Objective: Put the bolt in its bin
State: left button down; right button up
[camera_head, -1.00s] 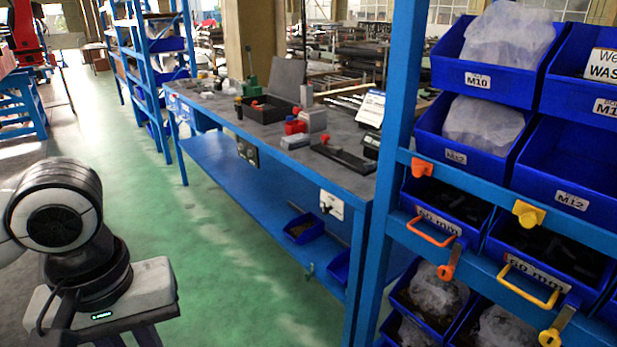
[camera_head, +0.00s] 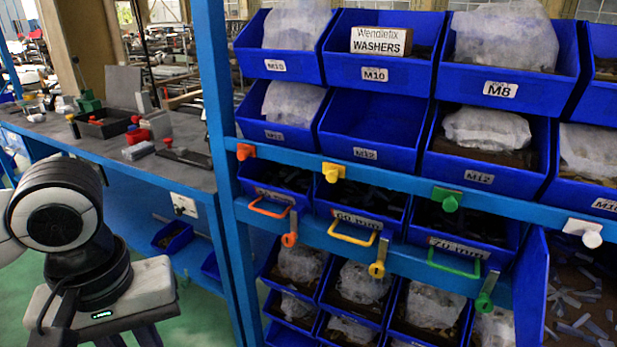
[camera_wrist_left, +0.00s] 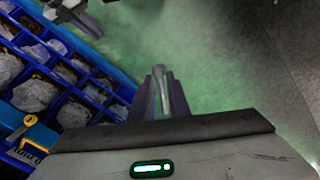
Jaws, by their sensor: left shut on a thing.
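In the left wrist view my left gripper (camera_wrist_left: 161,95) is shut on a small grey bolt (camera_wrist_left: 159,74), which shows between the fingertips above the green floor. Its wrist housing is at the lower left of the head view, with the fingers cut off by the picture's edge. Blue bins fill the rack at the right: M10 (camera_head: 285,70), M10 with a washers sign (camera_head: 375,78), M8 (camera_head: 497,92), and an apparently empty M12 bin (camera_head: 362,155). Part of what looks like my right gripper (camera_wrist_left: 82,18) shows at the wrist view's upper left; its opening is unclear.
The blue rack post (camera_head: 217,120) stands between the shelves and the workbench (camera_head: 60,132). Below are drawers with orange (camera_head: 270,209), yellow (camera_head: 351,239) and green (camera_head: 453,268) handles. A panel (camera_head: 532,285) stands out at the lower right. Green floor is clear at the lower left.

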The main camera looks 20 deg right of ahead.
aim_at(587, 321)
jog(key=z, duration=0.35)
jog(key=k, duration=0.55)
jog(key=z, duration=1.9)
jog(key=i, duration=0.9)
